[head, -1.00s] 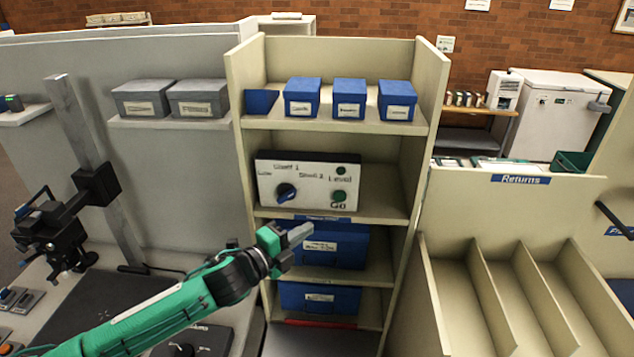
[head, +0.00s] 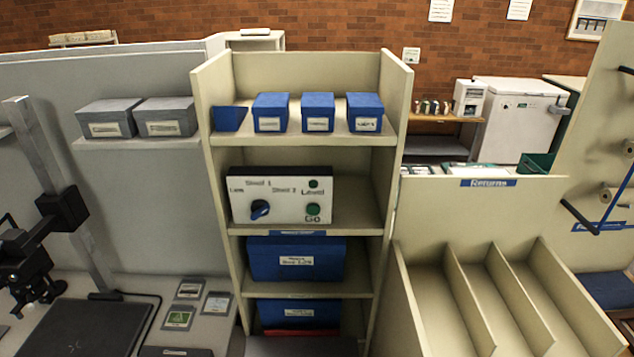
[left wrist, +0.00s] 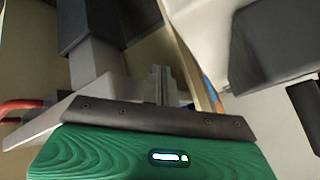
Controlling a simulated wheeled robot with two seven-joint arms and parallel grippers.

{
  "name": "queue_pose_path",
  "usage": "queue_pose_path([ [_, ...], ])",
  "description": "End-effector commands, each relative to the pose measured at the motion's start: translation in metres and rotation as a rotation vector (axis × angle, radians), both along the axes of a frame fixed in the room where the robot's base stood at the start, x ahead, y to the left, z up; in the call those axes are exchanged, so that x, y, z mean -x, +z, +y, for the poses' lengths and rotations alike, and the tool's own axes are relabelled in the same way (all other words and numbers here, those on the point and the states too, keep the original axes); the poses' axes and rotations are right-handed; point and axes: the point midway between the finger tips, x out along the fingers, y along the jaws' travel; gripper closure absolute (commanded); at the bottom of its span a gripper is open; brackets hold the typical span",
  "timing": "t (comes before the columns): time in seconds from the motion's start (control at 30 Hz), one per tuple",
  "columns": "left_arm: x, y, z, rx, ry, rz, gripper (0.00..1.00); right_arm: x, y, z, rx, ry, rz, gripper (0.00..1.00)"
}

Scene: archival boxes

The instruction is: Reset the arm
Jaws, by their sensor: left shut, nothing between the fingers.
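My left arm is out of the head view. The left wrist view shows the green body of my left gripper with a dark plate, and the grey fingers (left wrist: 160,84) beyond it, closed together with nothing held. Blurred surfaces fill the background there, and I cannot tell which they are. My right gripper is in neither view.
A cream shelf unit (head: 221,200) holds a white control panel (head: 285,190) with a blue knob and green buttons, and blue boxes (head: 318,112). Grey boxes (head: 165,117) sit on a left shelf. A Returns rack (head: 440,230) stands right. A dark stand (head: 62,212) is at left.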

Motion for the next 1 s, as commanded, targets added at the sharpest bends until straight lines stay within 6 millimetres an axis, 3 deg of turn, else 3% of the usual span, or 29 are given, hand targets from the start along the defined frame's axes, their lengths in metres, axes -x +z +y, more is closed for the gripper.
queue_pose_path([
  [0.03, 0.031, -0.024, 0.003, 0.016, 0.045, 0.059, 1.0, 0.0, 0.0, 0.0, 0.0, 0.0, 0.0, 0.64],
  [0.1, 0.07, -0.052, 0.007, 0.035, 0.103, 0.131, 1.0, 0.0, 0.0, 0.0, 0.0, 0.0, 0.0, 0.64],
  [0.17, 0.106, -0.073, 0.009, 0.048, 0.151, 0.191, 1.0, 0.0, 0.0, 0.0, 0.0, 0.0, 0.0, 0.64],
  [0.3, 0.199, -0.118, 0.01, 0.079, 0.274, 0.341, 1.0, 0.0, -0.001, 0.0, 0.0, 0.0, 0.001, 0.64],
  [0.5, 0.325, -0.156, 0.004, 0.107, 0.427, 0.525, 1.0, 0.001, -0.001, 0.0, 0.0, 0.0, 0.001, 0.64],
  [0.6, 0.366, -0.164, 0.0, 0.114, 0.477, 0.583, 1.0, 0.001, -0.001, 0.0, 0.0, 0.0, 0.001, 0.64],
  [0.73, 0.394, -0.167, -0.003, 0.117, 0.51, 0.622, 1.0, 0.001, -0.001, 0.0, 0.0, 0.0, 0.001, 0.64],
  [1.0, 0.399, -0.168, -0.003, 0.118, 0.516, 0.628, 1.0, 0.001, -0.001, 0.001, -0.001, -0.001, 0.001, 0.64],
])
